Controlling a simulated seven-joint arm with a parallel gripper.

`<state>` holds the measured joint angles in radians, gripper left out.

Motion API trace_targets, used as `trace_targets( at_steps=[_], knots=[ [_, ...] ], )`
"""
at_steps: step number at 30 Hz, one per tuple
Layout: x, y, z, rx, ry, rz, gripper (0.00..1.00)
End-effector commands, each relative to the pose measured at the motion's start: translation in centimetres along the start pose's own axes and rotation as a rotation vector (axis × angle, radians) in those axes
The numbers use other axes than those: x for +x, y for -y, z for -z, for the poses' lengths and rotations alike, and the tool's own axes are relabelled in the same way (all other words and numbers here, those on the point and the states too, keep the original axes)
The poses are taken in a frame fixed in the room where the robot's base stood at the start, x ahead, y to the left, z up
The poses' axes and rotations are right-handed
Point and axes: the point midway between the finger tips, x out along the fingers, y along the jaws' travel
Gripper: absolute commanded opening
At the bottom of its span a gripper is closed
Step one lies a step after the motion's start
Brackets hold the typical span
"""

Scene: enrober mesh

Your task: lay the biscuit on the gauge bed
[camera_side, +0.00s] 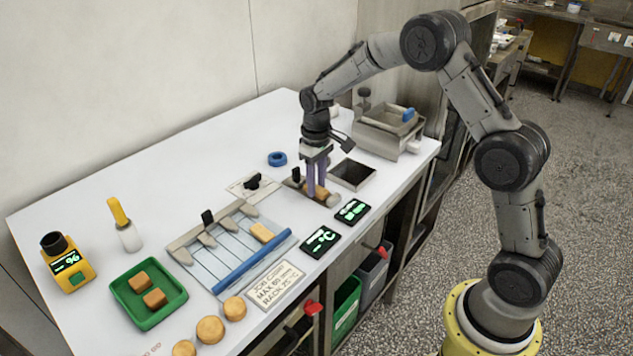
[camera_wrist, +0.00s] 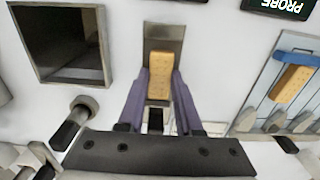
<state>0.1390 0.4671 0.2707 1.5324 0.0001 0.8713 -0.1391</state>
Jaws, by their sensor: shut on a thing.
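A tan, oblong biscuit (camera_wrist: 160,75) is between the two purple fingers of my gripper (camera_wrist: 158,98) in the wrist view. The fingers press on its long sides, so my gripper is shut on it. In the side view my gripper (camera_side: 316,193) points down at the right part of the bench, and the biscuit (camera_side: 321,190) shows partly behind the fingers. A narrow grey metal plate, apparently the gauge bed (camera_wrist: 164,38), lies directly under the biscuit and lines up with it. I cannot tell whether the biscuit touches the plate.
A square opening (camera_side: 352,175) is close on the gripper's right. A laned glass rack (camera_side: 205,268) with one biscuit (camera_side: 262,232) is to the left. Two dark displays (camera_side: 321,242) lie in front. A green tray (camera_side: 178,308) holds brown blocks. A metal box (camera_side: 388,133) stands behind right.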

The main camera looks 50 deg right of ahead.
Motion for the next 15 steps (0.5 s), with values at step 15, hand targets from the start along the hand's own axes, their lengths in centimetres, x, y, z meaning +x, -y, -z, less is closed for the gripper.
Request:
trace_targets(
  at_steps=[15],
  knots=[
    [-0.21, 0.0, 0.02, 0.0, -0.001, 0.0, 0.64]
  ],
)
